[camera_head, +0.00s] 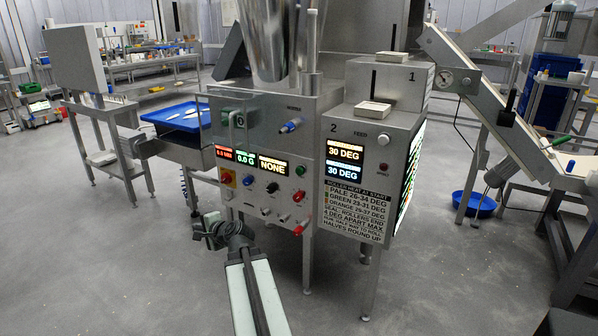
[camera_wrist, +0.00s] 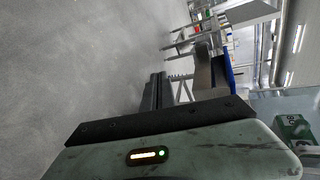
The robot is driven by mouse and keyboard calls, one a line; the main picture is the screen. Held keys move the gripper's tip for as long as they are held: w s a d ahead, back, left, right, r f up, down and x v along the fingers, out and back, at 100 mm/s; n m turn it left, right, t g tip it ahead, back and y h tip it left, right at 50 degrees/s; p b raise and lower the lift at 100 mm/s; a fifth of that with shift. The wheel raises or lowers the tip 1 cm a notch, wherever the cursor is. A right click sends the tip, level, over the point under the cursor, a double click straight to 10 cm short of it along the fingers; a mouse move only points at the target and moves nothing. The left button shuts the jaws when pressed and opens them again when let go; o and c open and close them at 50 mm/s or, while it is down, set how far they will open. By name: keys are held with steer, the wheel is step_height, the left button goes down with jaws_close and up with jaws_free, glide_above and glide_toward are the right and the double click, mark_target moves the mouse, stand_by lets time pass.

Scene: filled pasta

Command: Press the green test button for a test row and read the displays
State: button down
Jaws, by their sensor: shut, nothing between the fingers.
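The machine's front panel (camera_head: 262,205) stands in the middle of the head view. Its displays show a small red reading (camera_head: 224,153) too small to read surely, a green "0.0 G" (camera_head: 245,159) and an amber "NONE" (camera_head: 273,167). A small green button (camera_head: 300,170) seems to sit right of "NONE". On the right unit, two displays both read "30 DEG" (camera_head: 345,153) (camera_head: 344,170). My gripper (camera_head: 207,231) is shut and empty, in front of and below the panel's left side, apart from it. In the wrist view its fingers (camera_wrist: 159,91) are together, pointing past the machine.
A printed label (camera_head: 358,212) lists roller heat ranges. A blue tray (camera_head: 178,117) is at left, a sloping conveyor (camera_head: 500,105) at right. Open floor lies in front.

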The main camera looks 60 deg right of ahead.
mark_target(299, 172)
steer(key=s+d+r+m+h, duration=0.2)
steer(key=s+d+m+h, duration=0.1)
steer(key=d, duration=0.4)
steer(key=s+d+r+m+h, duration=0.3)
steer(key=s+d+m, duration=0.3)
steer(key=s+d, duration=0.2)
steer(key=s+d+r+m+g+h+p, duration=0.1)
steer(key=s+d+r+m+h, duration=0.2)
steer(key=s+d, duration=0.3)
steer(key=shift+s+d+r+m+h, duration=0.35)
steer(key=shift+d+m, duration=0.35)
steer(key=shift+d, duration=0.5)
steer(key=shift+w+f, duration=0.1)
steer(key=shift+w, duration=0.05)
steer(key=d, duration=0.8)
steer(key=shift+d, duration=0.35)
steer(key=shift+d, duration=0.1)
steer(key=shift+d, duration=0.35)
